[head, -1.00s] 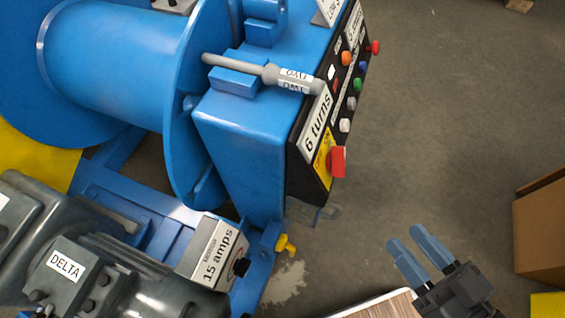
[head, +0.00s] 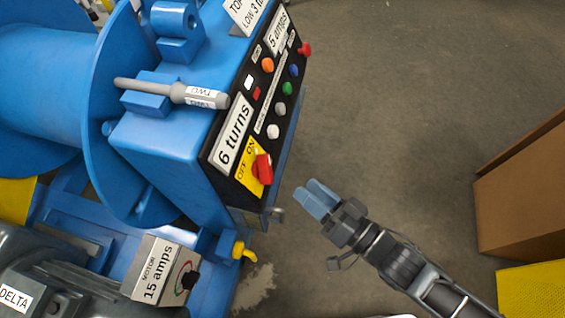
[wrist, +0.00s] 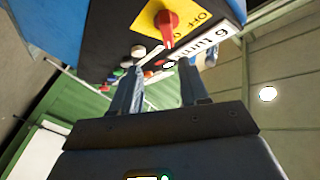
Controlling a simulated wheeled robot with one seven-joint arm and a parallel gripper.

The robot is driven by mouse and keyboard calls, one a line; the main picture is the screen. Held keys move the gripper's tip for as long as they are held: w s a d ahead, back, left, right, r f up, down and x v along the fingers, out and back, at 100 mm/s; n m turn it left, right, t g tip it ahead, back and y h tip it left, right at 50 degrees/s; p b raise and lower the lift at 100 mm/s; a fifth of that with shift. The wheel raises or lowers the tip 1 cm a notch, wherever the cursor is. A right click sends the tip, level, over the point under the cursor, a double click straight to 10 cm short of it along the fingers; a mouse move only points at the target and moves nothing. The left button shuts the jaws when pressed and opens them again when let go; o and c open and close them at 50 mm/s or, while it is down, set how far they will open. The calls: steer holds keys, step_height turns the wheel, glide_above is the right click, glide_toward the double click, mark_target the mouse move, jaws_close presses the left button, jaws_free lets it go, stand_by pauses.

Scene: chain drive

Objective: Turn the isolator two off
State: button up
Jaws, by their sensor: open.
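The isolator is a red rotary handle (head: 263,168) on a yellow plate (head: 241,178) marked OFF and ON, at the near lower end of the black control panel. I cannot tell for certain which mark the handle points to. My gripper (head: 307,192) is open and empty, to the right of and slightly below the handle in the head view, apart from it. In the wrist view the red handle (wrist: 168,28) and yellow plate (wrist: 148,20) show beyond the fingertips, above the gap between the fingers (wrist: 158,80).
The black panel (head: 225,172) also carries several coloured buttons and a "6 turns" label (head: 233,133). A grey rod (head: 170,91) labelled TWO lies on the blue housing. Below is a yellow knob (head: 242,251). A cardboard box (head: 520,200) stands right; bare floor (head: 400,110) lies between.

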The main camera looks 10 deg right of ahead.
mark_target(271, 171)
steer(key=shift+n+g+y, duration=0.3)
steer(key=shift+g+y, duration=0.1)
steer(key=shift+y, duration=0.1)
steer(key=x, duration=0.9)
steer(key=shift+s+a+f+p, duration=0.1)
steer(key=shift+s+a+p, duration=0.2)
steer(key=shift+a, duration=0.2)
jaws_close()
